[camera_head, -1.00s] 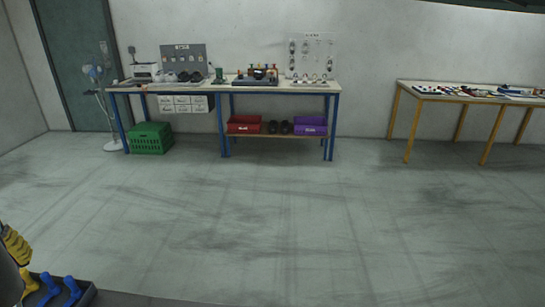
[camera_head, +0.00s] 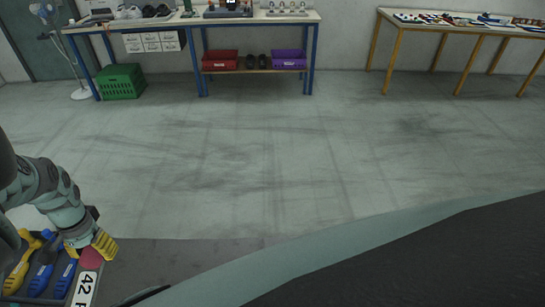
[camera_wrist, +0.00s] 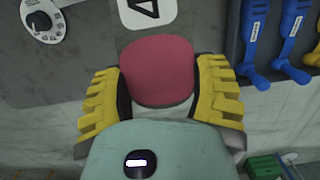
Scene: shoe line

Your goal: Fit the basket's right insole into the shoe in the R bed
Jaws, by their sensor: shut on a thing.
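In the head view, my gripper (camera_head: 90,247) is at the lower left, with yellow ribbed fingers pointing down. It is shut on a rounded pinkish-red piece (camera_head: 91,259), which looks like an insole end. In the wrist view, this piece (camera_wrist: 158,73) fills the gap between the two yellow fingers (camera_wrist: 160,95). A white label reading 42 and part of an R (camera_head: 85,289) lies close to the piece; its top also shows in the wrist view (camera_wrist: 138,12). I cannot make out the R-bed shoe or the basket with certainty.
A dark tray with yellow and blue foot-shaped forms (camera_head: 42,270) is left of the gripper. A grey surface with a round white dial (camera_wrist: 42,18) shows in the wrist view. Beyond open floor are a blue-legged bench (camera_head: 190,24), a green crate (camera_head: 121,82) and a yellow-legged table (camera_head: 460,30).

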